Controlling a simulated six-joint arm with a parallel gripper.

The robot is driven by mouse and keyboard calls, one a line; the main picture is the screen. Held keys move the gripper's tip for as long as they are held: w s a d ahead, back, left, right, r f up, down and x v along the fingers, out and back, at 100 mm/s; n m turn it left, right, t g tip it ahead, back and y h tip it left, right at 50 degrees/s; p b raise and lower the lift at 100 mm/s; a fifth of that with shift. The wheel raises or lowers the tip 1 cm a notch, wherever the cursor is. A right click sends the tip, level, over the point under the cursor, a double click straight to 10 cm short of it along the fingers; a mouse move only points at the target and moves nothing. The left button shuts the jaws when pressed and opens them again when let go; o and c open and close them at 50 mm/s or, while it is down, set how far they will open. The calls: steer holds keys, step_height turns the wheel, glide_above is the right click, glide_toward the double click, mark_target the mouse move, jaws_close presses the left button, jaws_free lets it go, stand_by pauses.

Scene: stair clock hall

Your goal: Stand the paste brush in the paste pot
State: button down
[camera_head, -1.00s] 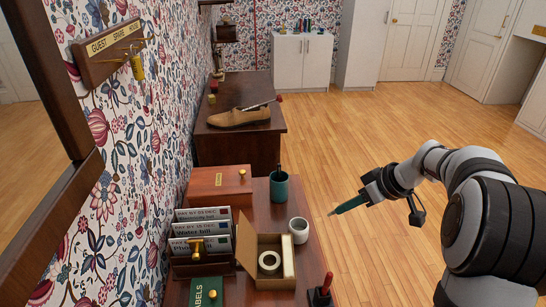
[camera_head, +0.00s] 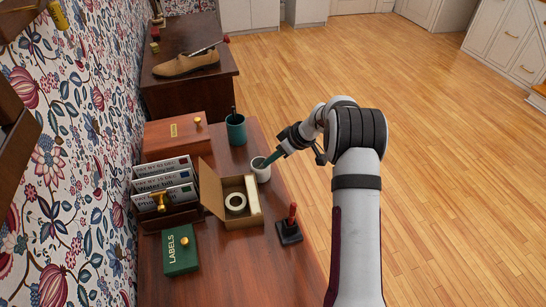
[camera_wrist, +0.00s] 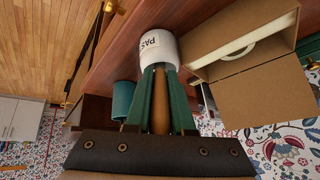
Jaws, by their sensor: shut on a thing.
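The paste pot (camera_head: 263,174) is a small white cup standing near the right edge of the desk. It also shows in the wrist view (camera_wrist: 158,46), with part of its lettering visible. My gripper (camera_head: 269,163) has long green fingers and reaches in from the right, slanting down to the pot's mouth. In the wrist view my gripper is shut on the paste brush (camera_wrist: 160,112), whose brown wooden handle lies between the fingers. The brush end is hidden at the pot, so I cannot tell whether it is inside or only over the rim.
An open cardboard box (camera_head: 254,203) with a tape roll (camera_head: 236,203) stands close left of the pot. A green cup (camera_head: 236,131) stands behind it. A red-handled stamp (camera_head: 290,227), a letter rack (camera_head: 168,211) and a green labels box (camera_head: 180,251) are on the desk (camera_head: 240,268).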

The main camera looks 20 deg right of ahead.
steer(key=shift+f, duration=0.45)
steer(key=c, duration=0.8)
jaws_free()
steer(key=shift+r, duration=0.1)
